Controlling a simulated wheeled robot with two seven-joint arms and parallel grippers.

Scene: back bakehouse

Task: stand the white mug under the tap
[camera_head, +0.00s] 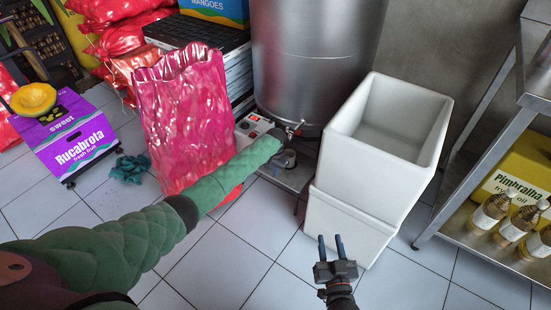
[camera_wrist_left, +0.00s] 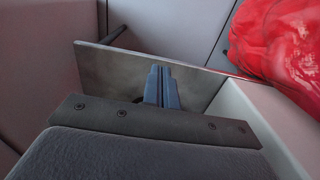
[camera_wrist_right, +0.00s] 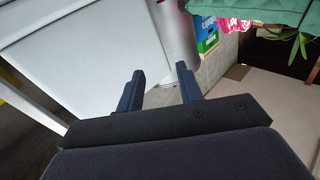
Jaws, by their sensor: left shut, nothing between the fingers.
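The tap (camera_head: 292,129) is a small fitting low on the front of the big steel urn (camera_head: 315,60). My left arm reaches across to just in front of it, and its sleeve hides much of that spot. A small grey shape (camera_head: 285,158) shows below the tap, too small to tell what it is. I cannot make out a white mug in any view. My left gripper (camera_wrist_left: 162,85) is shut and empty in the left wrist view, in front of a flat metal plate (camera_wrist_left: 205,92). My right gripper (camera_head: 332,246) is open and empty, in front of the white bins; its parted fingers show in the right wrist view (camera_wrist_right: 160,85).
Stacked white bins (camera_head: 345,222) stand right of the urn. A large pink-red sack (camera_head: 185,120) stands on its left. A steel table (camera_head: 535,95) with oil bottles on its lower shelf is at the right. A purple box (camera_head: 65,135) is at the left. Front floor tiles are clear.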

